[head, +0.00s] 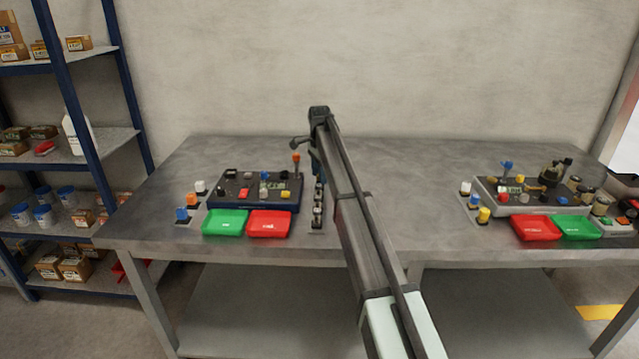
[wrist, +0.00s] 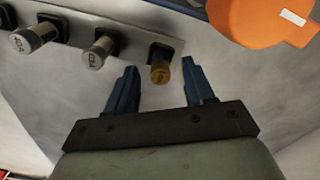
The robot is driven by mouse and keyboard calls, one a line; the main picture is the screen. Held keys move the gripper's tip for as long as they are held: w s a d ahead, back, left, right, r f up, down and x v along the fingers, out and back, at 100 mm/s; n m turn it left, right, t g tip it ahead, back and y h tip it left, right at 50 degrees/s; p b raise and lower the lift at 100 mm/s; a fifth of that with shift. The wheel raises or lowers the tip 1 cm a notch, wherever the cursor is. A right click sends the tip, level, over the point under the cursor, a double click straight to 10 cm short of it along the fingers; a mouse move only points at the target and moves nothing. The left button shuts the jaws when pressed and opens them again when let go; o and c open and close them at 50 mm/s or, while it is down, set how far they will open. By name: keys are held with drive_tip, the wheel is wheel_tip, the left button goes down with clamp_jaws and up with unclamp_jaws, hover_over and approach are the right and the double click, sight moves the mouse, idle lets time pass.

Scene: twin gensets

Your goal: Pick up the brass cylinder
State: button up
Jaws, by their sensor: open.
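The brass cylinder (wrist: 160,72) shows in the wrist view, seated in a dark socket at the right end of a pale strip (wrist: 140,40). My gripper (wrist: 160,78) is open, with one blue finger on either side of the cylinder. A gap shows between the cylinder and each finger. In the head view my gripper (head: 317,170) is over the far end of the strip (head: 317,222), beside the left panel. I cannot make out the brass cylinder there; the gripper and arm cover that area.
Two silvery labelled cylinders, one nearer (wrist: 97,54) and one farther (wrist: 34,40), stand in the same strip. An orange knob (wrist: 250,18) is close to the right finger. The left control panel (head: 255,190), green tray (head: 225,222) and red tray (head: 269,224) lie left of the strip.

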drive_tip(key=shift+f, duration=0.9)
drive_tip(key=shift+c, duration=0.3)
clamp_jaws()
